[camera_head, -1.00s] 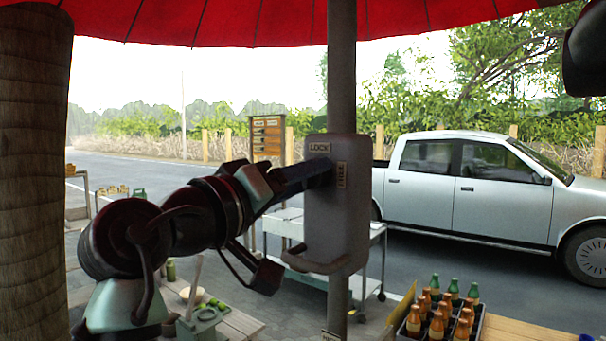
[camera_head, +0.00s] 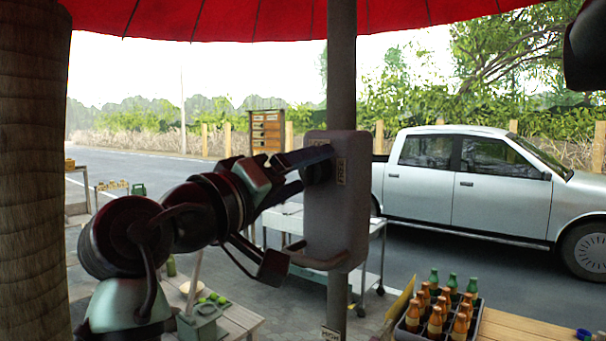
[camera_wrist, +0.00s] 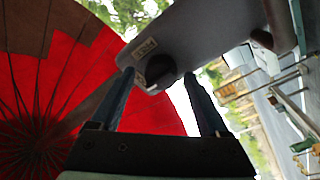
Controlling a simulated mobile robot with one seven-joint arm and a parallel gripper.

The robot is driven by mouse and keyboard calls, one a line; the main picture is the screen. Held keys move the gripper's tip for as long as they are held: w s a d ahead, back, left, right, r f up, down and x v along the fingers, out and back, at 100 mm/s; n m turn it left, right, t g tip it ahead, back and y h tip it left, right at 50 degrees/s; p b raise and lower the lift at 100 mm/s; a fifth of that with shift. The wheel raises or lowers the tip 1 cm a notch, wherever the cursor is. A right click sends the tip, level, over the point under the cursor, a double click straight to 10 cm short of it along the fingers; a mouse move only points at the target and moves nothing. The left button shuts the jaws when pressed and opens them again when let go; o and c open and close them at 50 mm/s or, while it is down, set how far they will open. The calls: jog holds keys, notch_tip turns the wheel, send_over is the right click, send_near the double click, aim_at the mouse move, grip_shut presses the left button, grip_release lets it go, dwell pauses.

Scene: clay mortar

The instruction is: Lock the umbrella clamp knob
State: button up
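The grey clamp box (camera_head: 335,225) is fixed on the umbrella pole, with a curved handle (camera_head: 318,262) at its lower end. Its dark round knob (camera_head: 318,172) is on the upper face, partly hidden by my gripper. In the wrist view the black knob (camera_wrist: 160,72) sits between my fingertips, with visible space on either side. A small label (camera_wrist: 146,47) is beside it. In the head view another label (camera_head: 341,171) shows right of the knob. My gripper (camera_wrist: 158,76) is open, its two fingers apart and straddling the knob; contact cannot be seen.
The grey pole (camera_head: 341,70) rises to the red umbrella canopy (camera_head: 250,20). A crate of bottles (camera_head: 440,310) stands at lower right. A metal cart (camera_head: 375,255) is behind the clamp. A thick wooden trunk (camera_head: 30,180) fills the left edge. A silver pickup (camera_head: 440,190) is farther back.

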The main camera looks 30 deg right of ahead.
jog(key=shift+f, duration=0.1)
jog(key=shift+a, duration=0.15)
jog(key=b+v, duration=0.6)
jog(key=v, duration=0.6)
jog(key=shift+s+a, duration=0.25)
